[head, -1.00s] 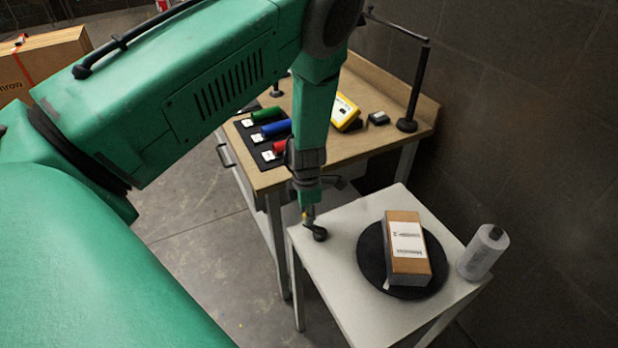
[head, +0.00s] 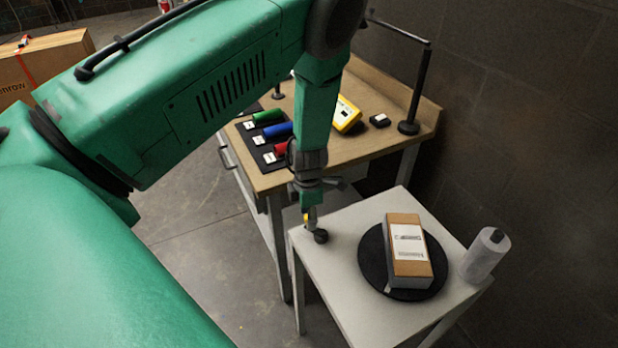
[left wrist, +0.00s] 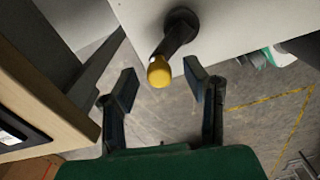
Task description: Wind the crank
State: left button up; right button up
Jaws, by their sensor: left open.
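The crank (head: 320,237) is at the left corner of a white table; its black part and yellow knob show below my left gripper (head: 311,203). In the left wrist view the crank (left wrist: 178,32) is a black arm ending in a yellow knob (left wrist: 159,73). My left gripper (left wrist: 161,73) is open there, one finger on each side of the knob, with gaps visible on both sides. I cannot tell whether the knob is at fingertip depth. A brown box (head: 408,267) with a white label lies on a black turntable (head: 371,265) on the table.
A wooden bench (head: 352,150) behind holds green, blue and red cylinders, a yellow device (head: 346,115) and a black post (head: 416,90). A dark wall is at the right.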

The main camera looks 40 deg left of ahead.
pick_arm(q)
notch_tip(320, 180, up, 12)
jog(key=shift+f, duration=0.2)
jog(key=shift+w+f, duration=0.1)
jog(key=shift+c, duration=0.2)
